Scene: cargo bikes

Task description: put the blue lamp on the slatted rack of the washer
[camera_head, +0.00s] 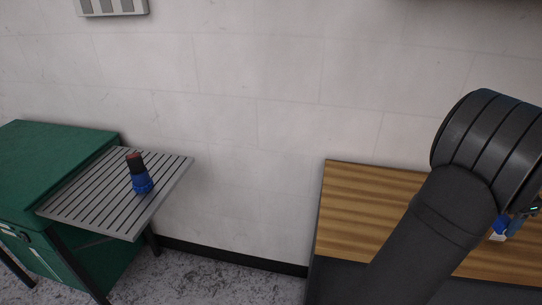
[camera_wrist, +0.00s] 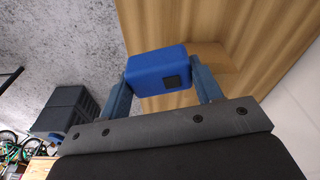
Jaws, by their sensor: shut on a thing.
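In the head view only a bit of blue and white shows below my dark arm at the right edge, over the wooden bench. The slatted rack (camera_head: 88,205) is grey and juts from the green washer (camera_head: 55,165) at the left, far from my gripper.
A blue and black upright object with a reddish top (camera_head: 139,174) stands on the rack's right part; the slats to its left are bare. A wooden bench top (camera_head: 365,210) lies under my arm. A pale wall (camera_head: 260,100) runs behind. Bikes (camera_wrist: 15,148) show in the wrist view.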

